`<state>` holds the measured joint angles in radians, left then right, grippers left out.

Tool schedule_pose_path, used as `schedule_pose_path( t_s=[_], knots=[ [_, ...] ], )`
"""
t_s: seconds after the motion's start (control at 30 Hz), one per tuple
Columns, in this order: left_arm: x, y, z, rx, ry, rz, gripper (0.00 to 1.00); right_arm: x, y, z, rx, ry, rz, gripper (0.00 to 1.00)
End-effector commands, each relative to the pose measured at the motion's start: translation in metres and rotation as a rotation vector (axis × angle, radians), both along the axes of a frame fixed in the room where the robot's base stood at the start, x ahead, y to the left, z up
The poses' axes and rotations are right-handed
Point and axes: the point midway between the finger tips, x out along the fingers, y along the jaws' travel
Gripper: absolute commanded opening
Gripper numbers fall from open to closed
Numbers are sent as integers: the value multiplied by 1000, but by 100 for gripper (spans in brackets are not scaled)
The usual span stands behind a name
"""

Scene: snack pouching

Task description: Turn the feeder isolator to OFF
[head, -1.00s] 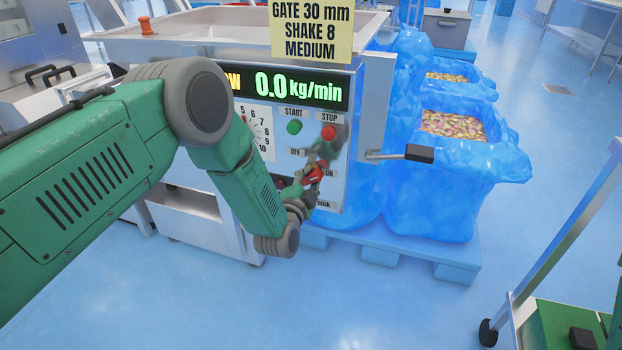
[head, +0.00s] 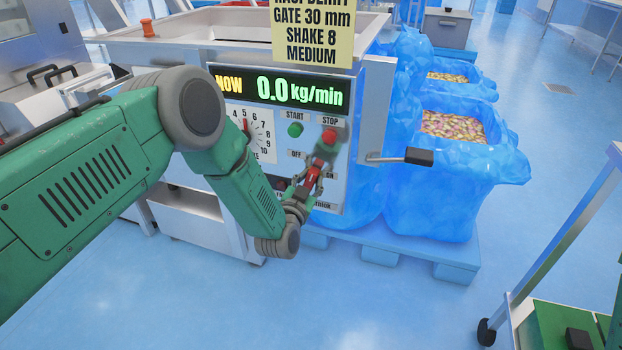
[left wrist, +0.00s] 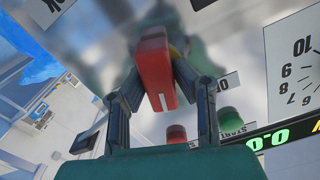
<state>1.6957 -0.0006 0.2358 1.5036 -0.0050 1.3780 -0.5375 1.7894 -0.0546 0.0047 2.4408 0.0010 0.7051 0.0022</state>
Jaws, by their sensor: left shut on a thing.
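The feeder isolator is a red handle (head: 315,172) on the lower right of the feeder's grey panel, between the OFF label (head: 296,154) at its upper left and the ON label at its right. In the head view it leans slightly right of upright. My left gripper (head: 312,181) is shut on the handle. In the left wrist view, the red handle (left wrist: 155,75) with a white mark stands between the two fingers. The fingers hide part of its base and the panel. My right gripper is not in view.
The green START button (head: 295,129) and red STOP button (head: 329,136) sit just above the isolator. A lever with a black grip (head: 419,156) sticks out at the panel's right. Blue-lined bins (head: 445,190) stand on a pallet beyond. The display reads 0.0 kg/min.

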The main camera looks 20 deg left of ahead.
Motion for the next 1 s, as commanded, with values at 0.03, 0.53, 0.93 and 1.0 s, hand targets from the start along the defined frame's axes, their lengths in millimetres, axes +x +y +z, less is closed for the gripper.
schedule_pose_path(
  t_s=[0.03,0.53,0.93,1.0],
  knots=[
    [-1,-1,-1,-45,7,-3,0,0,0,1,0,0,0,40],
    [-1,1,-2,-518,22,1,0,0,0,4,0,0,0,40],
    [-1,3,-2,-811,32,2,0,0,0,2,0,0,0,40],
    [-1,4,-3,-844,33,2,0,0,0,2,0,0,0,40]
  ],
)
